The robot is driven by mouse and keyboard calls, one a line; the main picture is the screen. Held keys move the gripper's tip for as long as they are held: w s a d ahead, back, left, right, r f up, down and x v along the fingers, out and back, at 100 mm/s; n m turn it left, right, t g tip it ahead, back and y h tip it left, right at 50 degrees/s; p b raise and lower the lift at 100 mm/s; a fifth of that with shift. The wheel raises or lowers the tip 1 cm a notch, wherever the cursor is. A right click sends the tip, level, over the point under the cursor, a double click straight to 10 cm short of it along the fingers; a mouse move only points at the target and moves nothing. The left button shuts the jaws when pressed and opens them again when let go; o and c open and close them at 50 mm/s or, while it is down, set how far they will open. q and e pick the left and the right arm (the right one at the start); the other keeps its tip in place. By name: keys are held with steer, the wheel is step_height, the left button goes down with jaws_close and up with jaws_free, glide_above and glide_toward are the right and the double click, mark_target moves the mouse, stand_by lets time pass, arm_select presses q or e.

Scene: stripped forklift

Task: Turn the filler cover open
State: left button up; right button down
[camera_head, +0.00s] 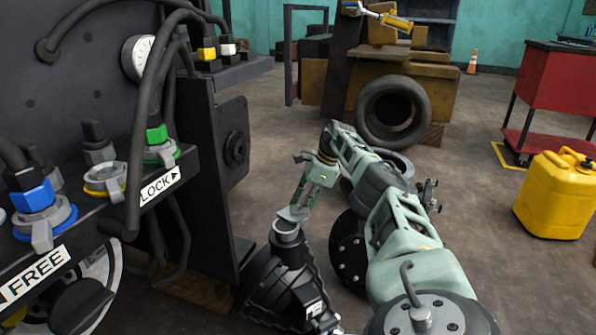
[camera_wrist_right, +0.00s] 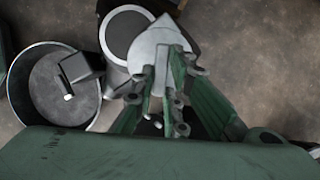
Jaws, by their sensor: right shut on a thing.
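The filler cover (camera_head: 293,213) is a small flat grey piece at the mouth of the filler neck (camera_head: 286,232), low in the middle of the head view. The neck tops a black ribbed body (camera_head: 285,285). My right gripper (camera_head: 302,202) points down and is shut on the cover. In the right wrist view the pale, pointed cover (camera_wrist_right: 160,45) lies between the fingertips (camera_wrist_right: 160,85) and sits off to the right of the round neck (camera_wrist_right: 126,32), whose dark round face shows. The fingers hide part of the cover. My left gripper is not in view.
A dark panel with hose couplings and LOCK (camera_head: 159,188) and FREE (camera_head: 38,273) labels stands at left. A yellow jerrycan (camera_head: 556,195) and red cart (camera_head: 562,90) are at right.

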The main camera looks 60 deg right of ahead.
steer(key=shift+d, duration=0.1)
stand_by(0.4)
steer(key=c, duration=1.8)
jaws_free()
steer(key=shift+o, duration=0.2)
steer(key=v, duration=1.2)
steer(key=shift+w, duration=0.1)
steer(key=shift+c, duration=0.2)
